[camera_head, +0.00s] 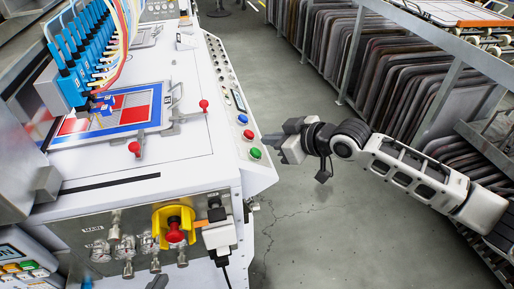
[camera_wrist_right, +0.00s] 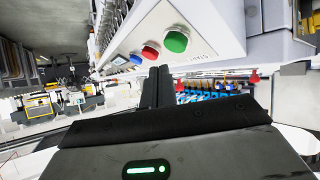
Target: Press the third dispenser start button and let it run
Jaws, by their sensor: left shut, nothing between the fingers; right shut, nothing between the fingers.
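The machine's sloped control panel (camera_head: 232,100) carries a blue button (camera_head: 242,118), a red button (camera_head: 248,134) and a green button (camera_head: 255,153) at its near end. Several small buttons run up its far part (camera_head: 219,60). I cannot tell which one is the third dispenser start button. My right gripper (camera_head: 266,140) is shut and empty, its tips beside the panel edge near the red and green buttons. In the right wrist view the closed fingertips (camera_wrist_right: 159,70) point between the red button (camera_wrist_right: 150,50) and green button (camera_wrist_right: 176,41); contact cannot be told. My left gripper is not in view.
Blue dispenser nozzles (camera_head: 80,50) with coloured tubes stand above a framed print screen (camera_head: 115,108). A red emergency knob on a yellow plate (camera_head: 174,228) is on the machine's front. Racks of stacked screens (camera_head: 400,85) stand right. The grey floor (camera_head: 330,235) between is clear.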

